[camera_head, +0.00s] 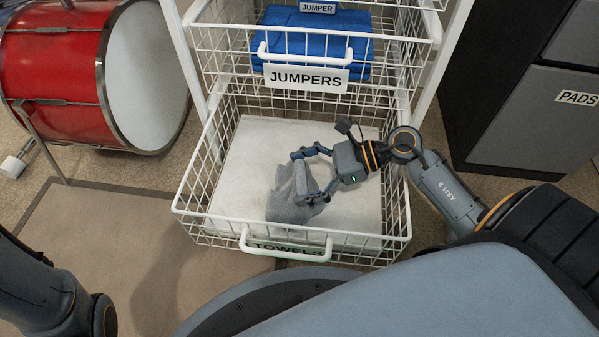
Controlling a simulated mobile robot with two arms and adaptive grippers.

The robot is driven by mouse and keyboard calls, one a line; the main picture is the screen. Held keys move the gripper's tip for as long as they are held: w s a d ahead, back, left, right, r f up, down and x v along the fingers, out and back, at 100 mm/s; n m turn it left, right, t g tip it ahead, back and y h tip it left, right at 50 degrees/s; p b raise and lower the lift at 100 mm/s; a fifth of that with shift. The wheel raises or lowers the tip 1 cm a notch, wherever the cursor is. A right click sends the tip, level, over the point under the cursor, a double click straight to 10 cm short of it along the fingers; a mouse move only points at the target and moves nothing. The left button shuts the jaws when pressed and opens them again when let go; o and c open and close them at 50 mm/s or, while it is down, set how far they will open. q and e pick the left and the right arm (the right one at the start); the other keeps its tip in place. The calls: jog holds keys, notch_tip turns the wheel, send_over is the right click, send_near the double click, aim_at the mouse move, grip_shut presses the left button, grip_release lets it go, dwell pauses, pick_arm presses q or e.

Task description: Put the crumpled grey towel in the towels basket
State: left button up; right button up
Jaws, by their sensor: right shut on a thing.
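The crumpled grey towel (291,207) is inside the white wire towels basket (190,197), the pulled-out lower basket whose front label reads TOWELS. My right gripper (306,176) reaches in from the right and is shut on the towel's upper part. The towel hangs or rests low over the basket's pale lining, left of the gripper body; I cannot tell whether it touches the lining. My left arm shows at the lower left, but its gripper is out of the picture.
The jumpers basket (262,50) above holds folded blue jumpers (318,30). A red drum (58,60) stands at the left beside a beige mat (110,235). A dark cabinet with a PADS drawer (540,120) stands at the right. My base fills the bottom.

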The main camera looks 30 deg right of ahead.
jog(key=o, duration=1)
jog(key=v, duration=1.2)
jog(key=shift+f, duration=0.1)
